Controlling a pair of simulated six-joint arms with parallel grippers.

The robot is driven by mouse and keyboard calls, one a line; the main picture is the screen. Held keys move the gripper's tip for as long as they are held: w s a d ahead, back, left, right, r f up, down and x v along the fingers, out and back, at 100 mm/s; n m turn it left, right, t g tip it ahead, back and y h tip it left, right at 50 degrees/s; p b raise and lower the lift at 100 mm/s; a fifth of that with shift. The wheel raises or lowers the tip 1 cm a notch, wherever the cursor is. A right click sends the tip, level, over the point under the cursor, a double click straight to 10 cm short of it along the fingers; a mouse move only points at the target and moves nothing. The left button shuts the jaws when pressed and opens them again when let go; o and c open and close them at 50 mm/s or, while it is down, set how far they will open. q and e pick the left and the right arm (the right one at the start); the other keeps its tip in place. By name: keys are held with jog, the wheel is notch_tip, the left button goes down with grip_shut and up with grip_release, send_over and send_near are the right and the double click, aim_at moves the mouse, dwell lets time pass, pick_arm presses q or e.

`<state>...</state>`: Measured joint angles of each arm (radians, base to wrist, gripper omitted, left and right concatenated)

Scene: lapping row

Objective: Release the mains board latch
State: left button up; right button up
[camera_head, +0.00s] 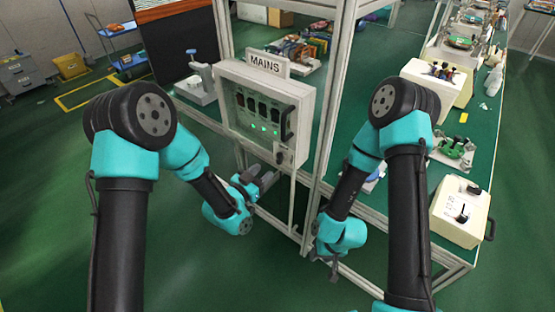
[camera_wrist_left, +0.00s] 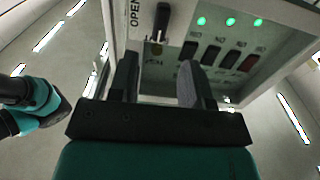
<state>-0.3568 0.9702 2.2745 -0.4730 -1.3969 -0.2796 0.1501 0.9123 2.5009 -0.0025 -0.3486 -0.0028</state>
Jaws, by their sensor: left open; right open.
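The mains board (camera_head: 298,95) is a pale grey box with a window in its door, a MAINS sign on top and a black handle at the right of the door. Its black latch (camera_head: 279,157) is low on the door's right side. In the left wrist view the latch (camera_wrist_left: 160,22) is a dark lever beside the word OPEN. My left gripper (camera_head: 262,182) is open and empty, just below the latch and apart from it. In the wrist view its fingers (camera_wrist_left: 158,76) point towards the board. My right gripper (camera_head: 328,266) is open, low by the frame post.
Pale frame posts (camera_head: 334,100) stand right of the board, close to my right arm. A green bench (camera_head: 485,150) with several devices runs along the right. A blue trolley (camera_head: 125,60) and grey cabinet (camera_head: 22,75) stand back left.

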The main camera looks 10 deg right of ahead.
aim_at(277, 159)
pick_arm(q)
jog(key=x, duration=0.8)
jog(key=shift+w+d, duration=0.2)
